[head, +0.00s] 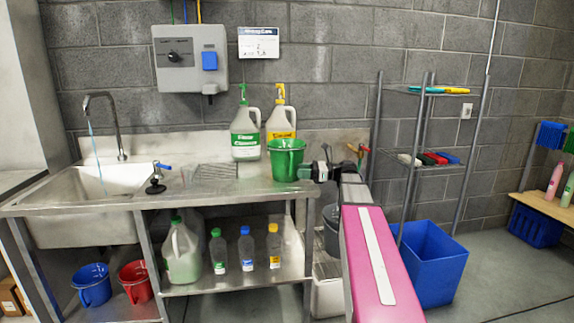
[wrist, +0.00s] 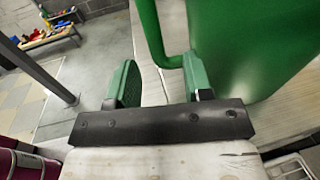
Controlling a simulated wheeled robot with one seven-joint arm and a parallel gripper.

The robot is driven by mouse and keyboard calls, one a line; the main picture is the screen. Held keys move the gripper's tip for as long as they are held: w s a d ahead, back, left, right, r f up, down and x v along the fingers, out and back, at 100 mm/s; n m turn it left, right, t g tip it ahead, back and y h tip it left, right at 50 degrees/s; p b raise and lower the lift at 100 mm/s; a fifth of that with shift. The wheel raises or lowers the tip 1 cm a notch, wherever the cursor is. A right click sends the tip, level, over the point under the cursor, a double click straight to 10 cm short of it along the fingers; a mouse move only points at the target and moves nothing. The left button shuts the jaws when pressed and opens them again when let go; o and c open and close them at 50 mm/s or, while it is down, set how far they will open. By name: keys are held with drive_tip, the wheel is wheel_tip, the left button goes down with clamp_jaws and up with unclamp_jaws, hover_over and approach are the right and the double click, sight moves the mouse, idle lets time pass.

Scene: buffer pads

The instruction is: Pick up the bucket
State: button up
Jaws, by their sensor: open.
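A green bucket (head: 286,161) stands upright on the right end of the steel counter. My gripper (head: 318,171) is at counter height, just to its right. In the wrist view the bucket (wrist: 262,45) fills the upper right, and its green handle (wrist: 150,32) hangs down in the picture between the two fingertips. My gripper (wrist: 160,72) is open there, with green finger pads. The right finger overlaps the bucket's side in the picture; I cannot tell whether they touch. Nothing is clamped between the fingers. A blue bucket (head: 92,286) and a red bucket (head: 136,281) are below the sink.
The steel counter (head: 215,195) holds a green-label jug (head: 246,134) and a yellow-label jug (head: 281,122) behind the green bucket. A wire shelf rack (head: 420,125) stands to the right, with a blue bin (head: 432,265) on the floor.

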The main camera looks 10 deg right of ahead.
sight(291, 175)
drive_tip(key=a, duration=0.4)
drive_tip(key=shift+w+a+r, duration=0.25)
drive_tip(key=shift+c, duration=0.3)
clamp_jaws()
drive_tip(key=shift+r, duration=0.15)
